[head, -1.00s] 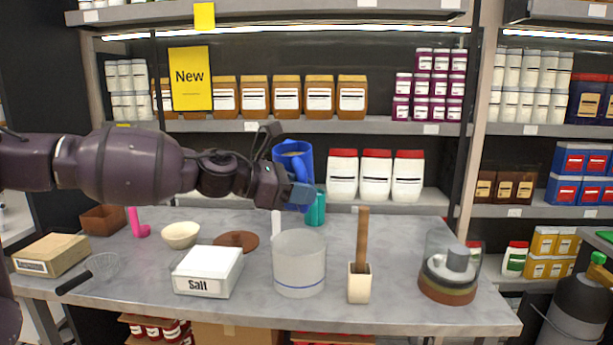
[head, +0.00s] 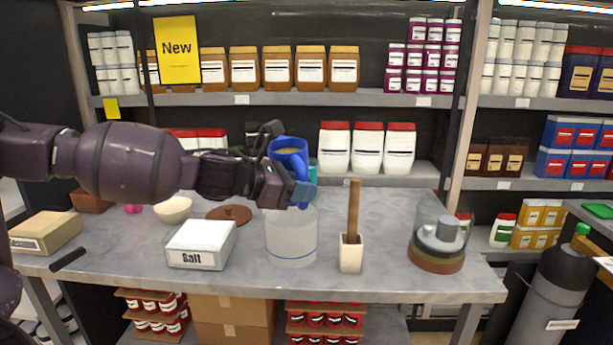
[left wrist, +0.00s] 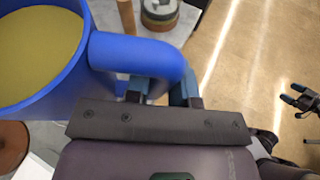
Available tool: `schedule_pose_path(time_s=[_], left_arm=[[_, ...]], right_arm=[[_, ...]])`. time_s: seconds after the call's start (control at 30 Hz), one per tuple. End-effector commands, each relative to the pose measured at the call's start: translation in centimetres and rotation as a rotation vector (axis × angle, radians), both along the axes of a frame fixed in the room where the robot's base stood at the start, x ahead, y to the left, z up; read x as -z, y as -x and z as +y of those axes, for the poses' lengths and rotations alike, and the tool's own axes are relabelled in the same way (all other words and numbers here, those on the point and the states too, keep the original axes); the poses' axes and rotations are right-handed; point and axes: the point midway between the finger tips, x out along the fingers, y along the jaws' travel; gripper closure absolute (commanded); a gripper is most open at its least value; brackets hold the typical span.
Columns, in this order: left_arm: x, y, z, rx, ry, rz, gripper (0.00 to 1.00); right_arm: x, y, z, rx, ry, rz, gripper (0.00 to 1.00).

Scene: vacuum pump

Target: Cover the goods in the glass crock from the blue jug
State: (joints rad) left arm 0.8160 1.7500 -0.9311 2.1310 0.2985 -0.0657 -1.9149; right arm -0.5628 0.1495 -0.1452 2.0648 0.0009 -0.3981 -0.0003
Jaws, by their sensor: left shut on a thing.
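The blue jug (head: 288,148) hangs in the air above the back of the glass crock (head: 291,245), roughly upright. My left gripper (head: 303,193) is shut on its handle. In the left wrist view the jug (left wrist: 82,66) is full of yellowish liquid, level below the rim, and the gripper (left wrist: 160,92) holds the blue handle. The crock is clear with a blue line round it and stands on the table; its goods cannot be made out. My right gripper (left wrist: 294,100) shows small at the right edge of the left wrist view, its fingers apart and empty.
On the grey table (head: 380,275), a white Salt box (head: 200,245) stands left of the crock. A beige holder (head: 351,258) with a wooden stick stands to its right.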

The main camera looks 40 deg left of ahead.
Motion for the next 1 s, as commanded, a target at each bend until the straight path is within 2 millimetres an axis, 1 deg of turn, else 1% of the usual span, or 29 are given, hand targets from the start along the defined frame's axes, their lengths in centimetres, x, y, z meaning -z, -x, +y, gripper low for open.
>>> schedule_pose_path(time_s=[0.27, 0.43, 0.6, 0.8, 1.0], left_arm=[[2.5, 0.4, -1.6, -0.060, 0.008, 0.012, 1.00], [5.0, 1.0, -3.5, -0.134, 0.018, 0.027, 1.00], [6.7, 1.6, -5.3, -0.206, 0.027, 0.038, 1.00], [8.1, 2.6, -7.2, -0.280, 0.035, 0.049, 1.00], [9.1, 3.5, -8.8, -0.347, 0.044, 0.059, 1.00]], right_arm=[[-0.6, -0.4, 0.0, -0.002, 0.001, -0.011, 0.13], [-1.2, -0.8, 0.0, -0.004, 0.002, -0.023, 0.13], [-1.8, -1.1, 0.1, -0.006, 0.003, -0.035, 0.13], [-2.3, -1.5, 0.1, -0.009, 0.003, -0.046, 0.13], [-2.9, -1.8, 0.2, -0.010, 0.004, -0.057, 0.13]])
